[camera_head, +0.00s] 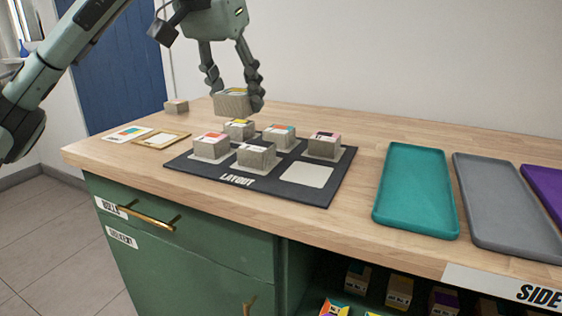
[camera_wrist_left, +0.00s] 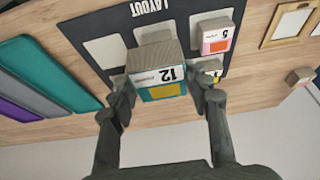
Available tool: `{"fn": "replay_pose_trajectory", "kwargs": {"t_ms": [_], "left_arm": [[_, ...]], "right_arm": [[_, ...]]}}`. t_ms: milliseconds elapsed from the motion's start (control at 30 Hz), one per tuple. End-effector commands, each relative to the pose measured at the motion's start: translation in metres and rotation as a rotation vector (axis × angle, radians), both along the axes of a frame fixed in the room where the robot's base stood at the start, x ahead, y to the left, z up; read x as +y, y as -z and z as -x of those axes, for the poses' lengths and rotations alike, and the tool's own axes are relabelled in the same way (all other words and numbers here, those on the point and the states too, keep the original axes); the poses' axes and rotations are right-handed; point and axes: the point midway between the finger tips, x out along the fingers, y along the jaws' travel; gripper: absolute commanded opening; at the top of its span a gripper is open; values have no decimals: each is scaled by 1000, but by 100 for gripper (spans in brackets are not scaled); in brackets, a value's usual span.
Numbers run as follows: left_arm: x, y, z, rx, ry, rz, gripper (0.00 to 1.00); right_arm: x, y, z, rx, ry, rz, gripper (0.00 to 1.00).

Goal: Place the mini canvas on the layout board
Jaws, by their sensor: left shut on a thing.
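My left gripper (camera_head: 232,96) is shut on a wooden block-shaped mini canvas (camera_head: 233,103) and holds it in the air, seen just behind the layout board's back edge in the head view. In the left wrist view, the held canvas (camera_wrist_left: 157,72) shows a white label with 12 and a teal and yellow face, between the fingers (camera_wrist_left: 160,95). The dark layout board (camera_head: 263,188) lies on the counter with several blocks on its pale squares. Its front right square (camera_head: 307,175) is bare. My right gripper is not in view.
Teal (camera_head: 415,195), grey (camera_head: 508,205) and purple (camera_head: 545,182) trays lie to the right. Left of the board are a flat card (camera_head: 128,133) and a gold-framed piece (camera_head: 161,139). A small block (camera_head: 176,106) stands at the back left. Green drawers (camera_head: 180,225) are below.

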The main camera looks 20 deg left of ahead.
Motion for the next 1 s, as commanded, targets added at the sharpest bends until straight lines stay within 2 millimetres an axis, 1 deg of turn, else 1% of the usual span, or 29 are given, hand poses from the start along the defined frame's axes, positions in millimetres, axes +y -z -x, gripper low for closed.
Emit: {"fn": "replay_pose_trajectory", "kwargs": {"t_ms": [167, 267, 333, 433, 600, 700, 833, 933, 1000], "left_arm": [[-2, 2, 1, 1, 0, 0, 21], [-13, 11, -5, 3, 2, -1, 21], [-26, 20, -11, 4, 4, -1, 21], [-47, 33, -22, 4, 5, -2, 21], [-79, 54, -39, 4, 1, -1, 21], [-93, 63, -46, 2, 1, 0, 21], [-101, 70, -51, 2, -2, 0, 21], [-102, 75, -52, 2, -3, 0, 21], [-102, 83, -52, 2, -3, -1, 21]], "right_arm": [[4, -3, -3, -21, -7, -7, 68], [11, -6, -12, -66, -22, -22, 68], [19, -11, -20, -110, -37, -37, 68], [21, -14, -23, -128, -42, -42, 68], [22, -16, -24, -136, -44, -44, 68], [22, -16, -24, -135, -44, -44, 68], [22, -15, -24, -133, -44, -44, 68], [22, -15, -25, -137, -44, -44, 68], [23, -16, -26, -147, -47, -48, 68]]}}
